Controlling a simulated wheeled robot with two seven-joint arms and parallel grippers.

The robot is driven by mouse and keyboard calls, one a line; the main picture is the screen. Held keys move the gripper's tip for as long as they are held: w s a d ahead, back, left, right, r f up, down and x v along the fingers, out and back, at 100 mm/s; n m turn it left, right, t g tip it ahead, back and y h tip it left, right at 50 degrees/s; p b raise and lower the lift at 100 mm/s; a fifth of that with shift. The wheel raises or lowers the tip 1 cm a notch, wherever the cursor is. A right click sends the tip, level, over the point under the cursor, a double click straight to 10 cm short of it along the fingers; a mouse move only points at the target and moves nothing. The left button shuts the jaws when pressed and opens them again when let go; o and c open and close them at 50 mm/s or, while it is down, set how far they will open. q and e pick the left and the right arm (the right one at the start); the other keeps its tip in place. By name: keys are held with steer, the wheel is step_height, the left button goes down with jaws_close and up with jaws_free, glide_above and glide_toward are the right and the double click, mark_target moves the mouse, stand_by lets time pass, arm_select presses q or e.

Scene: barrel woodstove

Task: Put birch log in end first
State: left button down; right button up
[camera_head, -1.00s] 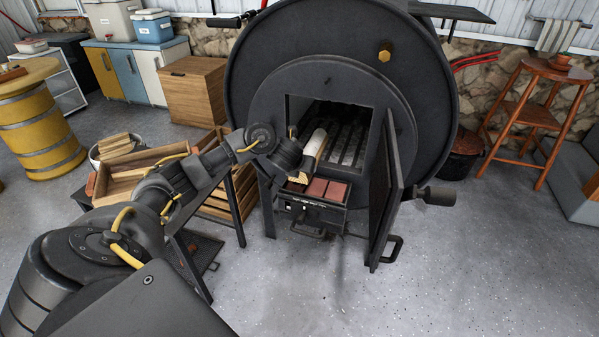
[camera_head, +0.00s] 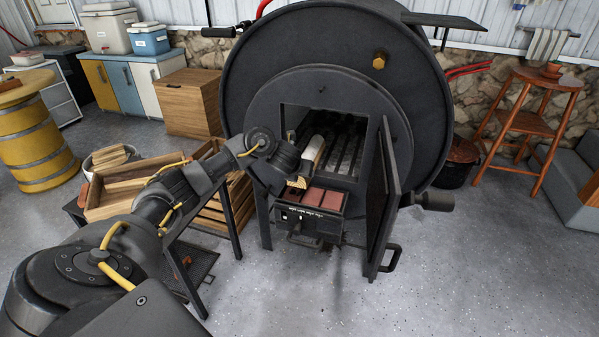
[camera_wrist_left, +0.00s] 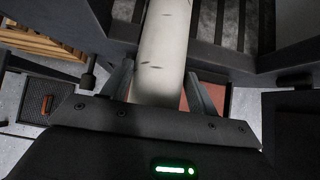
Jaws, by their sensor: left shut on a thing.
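In the left wrist view the log (camera_wrist_left: 163,50) runs away from me between the two fingers, with dark flecks on white bark. My left gripper (camera_wrist_left: 158,88) is shut on its near part; in the head view my own wrist hides the fingers. The log's far end is over the grate (camera_head: 345,145) inside. The stove door (camera_head: 382,205) stands open to the right. My right gripper is out of view.
A wooden crate (camera_head: 110,205) stands left of the stove. A wooden stool (camera_head: 530,120) stands at the right. The floor in front is clear.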

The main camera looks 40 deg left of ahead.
arm_select(q)
steer(key=shift+f+b, duration=0.45)
steer(key=shift+f, duration=0.05)
stand_by(0.4)
steer(key=c, duration=0.5)
jaws_free()
steer(key=o, duration=0.5)
